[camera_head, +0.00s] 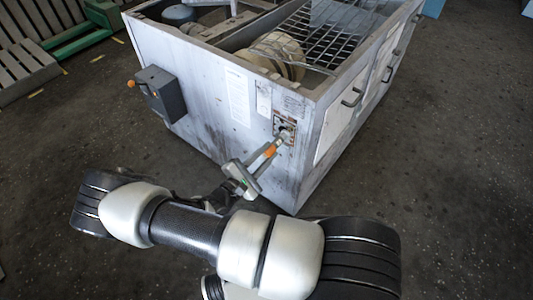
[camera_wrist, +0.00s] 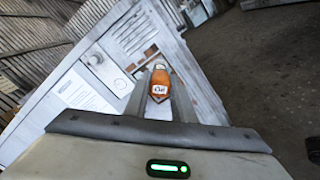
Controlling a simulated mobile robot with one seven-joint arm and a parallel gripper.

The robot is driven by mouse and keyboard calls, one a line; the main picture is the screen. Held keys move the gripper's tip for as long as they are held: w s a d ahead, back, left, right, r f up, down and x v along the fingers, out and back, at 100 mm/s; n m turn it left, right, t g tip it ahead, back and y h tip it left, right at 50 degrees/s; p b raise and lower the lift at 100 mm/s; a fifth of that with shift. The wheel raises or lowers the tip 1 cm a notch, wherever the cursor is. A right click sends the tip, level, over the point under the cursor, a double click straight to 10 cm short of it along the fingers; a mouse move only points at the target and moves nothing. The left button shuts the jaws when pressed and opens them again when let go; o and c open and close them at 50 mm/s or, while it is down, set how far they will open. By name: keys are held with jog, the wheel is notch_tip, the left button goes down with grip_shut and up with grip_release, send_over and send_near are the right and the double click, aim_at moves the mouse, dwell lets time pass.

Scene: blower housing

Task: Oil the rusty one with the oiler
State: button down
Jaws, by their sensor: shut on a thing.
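My gripper (camera_head: 262,160) is shut on the orange oiler (camera_head: 269,151) in front of the housing's near corner. In the wrist view the oiler (camera_wrist: 160,82) sits between the two fingers of my gripper (camera_wrist: 159,98), with a white label facing the camera. A rusty plate with a dark fitting (camera_head: 285,128) is on the housing's front face near that corner. The oiler's far end points at this plate and lies very close to it; I cannot tell whether they touch. In the wrist view the oiler partly covers this area.
The grey blower housing (camera_head: 215,110) has an open top with a wire grate (camera_head: 318,40) and a pale round blower part (camera_head: 280,52). A grey switch box (camera_head: 161,94) juts from its left side. Handles (camera_head: 352,97) line the right side. Floor is clear around the corner.

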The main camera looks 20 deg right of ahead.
dwell(0.4)
jog(key=v, duration=0.7)
dwell(0.4)
dwell(2.2)
